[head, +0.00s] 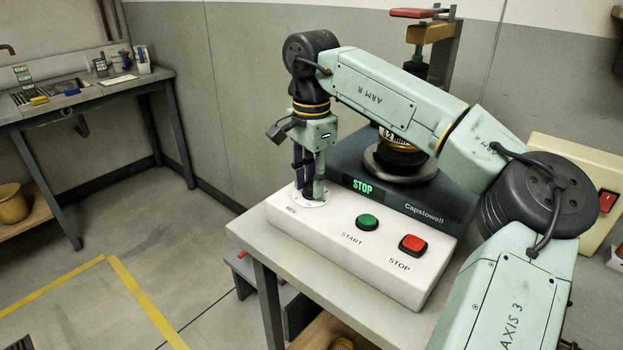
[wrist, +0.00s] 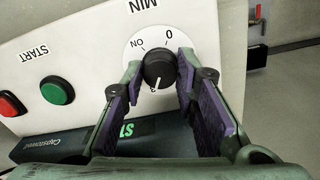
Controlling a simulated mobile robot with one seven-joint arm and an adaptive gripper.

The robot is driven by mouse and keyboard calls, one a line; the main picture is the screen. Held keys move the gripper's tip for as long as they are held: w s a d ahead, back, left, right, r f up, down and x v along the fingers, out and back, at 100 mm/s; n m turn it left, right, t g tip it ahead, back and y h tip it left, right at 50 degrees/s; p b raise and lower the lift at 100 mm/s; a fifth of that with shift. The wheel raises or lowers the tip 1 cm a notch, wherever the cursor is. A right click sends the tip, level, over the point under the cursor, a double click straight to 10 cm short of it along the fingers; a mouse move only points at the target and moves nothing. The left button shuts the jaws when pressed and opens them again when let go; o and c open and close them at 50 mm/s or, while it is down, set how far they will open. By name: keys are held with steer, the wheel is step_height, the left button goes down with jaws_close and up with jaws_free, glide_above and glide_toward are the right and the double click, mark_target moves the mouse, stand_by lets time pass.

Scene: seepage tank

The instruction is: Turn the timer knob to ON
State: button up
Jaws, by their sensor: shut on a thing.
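The timer knob (wrist: 159,69) is a black round knob on a white dial (wrist: 140,55) marked "ON" and "0" near the word "MIN". A white pointer mark on the knob points to the lower edge of the wrist view, away from both "ON" and "0". My gripper (wrist: 159,72) is shut on the knob, one finger on each side. In the head view my gripper (head: 312,192) points down at the dial plate (head: 308,200) on the left end of the white control panel, and its fingers hide the knob.
The panel also bears a green START button (head: 367,222) and a red STOP button (head: 412,245). Behind stands a dark machine (head: 440,200) with a clamp. A workbench (head: 90,95) is at the far left, with open floor between.

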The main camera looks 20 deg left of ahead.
jaws_close()
steer(key=shift+m, duration=0.3)
steer(key=m+p, duration=0.1)
steer(key=m, duration=0.3)
steer(key=shift+m, duration=0.3)
steer(key=m, duration=1.2)
steer(key=shift+m, duration=0.4)
steer(key=m+b, duration=0.1)
steer(key=m, duration=0.4)
steer(key=shift+m, duration=0.4)
